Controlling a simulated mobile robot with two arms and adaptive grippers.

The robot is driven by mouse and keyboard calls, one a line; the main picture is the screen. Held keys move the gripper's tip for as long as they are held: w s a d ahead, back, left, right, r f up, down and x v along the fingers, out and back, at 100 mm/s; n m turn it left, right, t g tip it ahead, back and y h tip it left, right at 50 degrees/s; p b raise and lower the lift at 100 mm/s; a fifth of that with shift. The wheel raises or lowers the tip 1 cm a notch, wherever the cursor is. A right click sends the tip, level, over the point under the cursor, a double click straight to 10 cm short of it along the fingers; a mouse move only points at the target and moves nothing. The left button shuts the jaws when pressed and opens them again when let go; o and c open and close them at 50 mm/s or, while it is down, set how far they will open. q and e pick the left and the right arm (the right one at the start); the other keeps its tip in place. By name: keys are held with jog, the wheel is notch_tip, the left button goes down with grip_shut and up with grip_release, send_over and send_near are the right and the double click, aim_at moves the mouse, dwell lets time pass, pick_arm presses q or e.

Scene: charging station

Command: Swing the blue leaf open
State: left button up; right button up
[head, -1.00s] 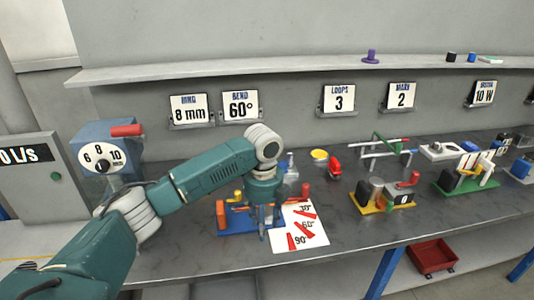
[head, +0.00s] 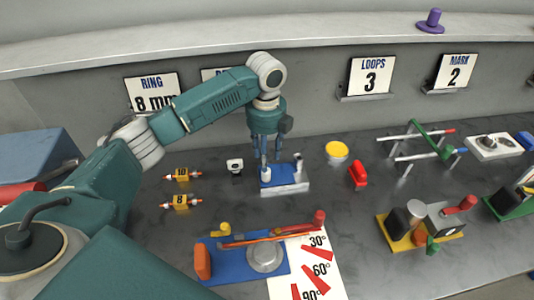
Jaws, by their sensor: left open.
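A small fixture with a flat blue plate (head: 280,174), which looks like the blue leaf, lies on a pale base (head: 287,190) in the middle of the bench. A short white post (head: 267,173) stands at its left and a grey upright (head: 299,166) at its right. My left gripper (head: 266,156) points down over the left back part of this fixture, close to the white post, with its fingers apart. I cannot tell whether a finger touches the plate. The fingers hide part of its back edge. My right gripper is not in view.
In front are a blue bending tool (head: 216,271) with an orange lever and a white angle sheet (head: 312,242). A yellow dish (head: 337,152) and a red piece (head: 357,175) lie right.

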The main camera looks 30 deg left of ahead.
aim_at(276, 170)
pick_arm(q)
notch_tip(276, 170, down, 3)
jog(key=shift+s+d+r+p, duration=0.1)
jog(key=shift+r+p, duration=0.1)
jog(key=shift+p, duration=0.2)
notch_tip(276, 170, down, 4)
jog(key=shift+r+p, duration=0.25)
jog(key=shift+p, duration=0.1)
jog(key=shift+f, duration=0.55)
jog(key=c, duration=0.9)
grip_shut()
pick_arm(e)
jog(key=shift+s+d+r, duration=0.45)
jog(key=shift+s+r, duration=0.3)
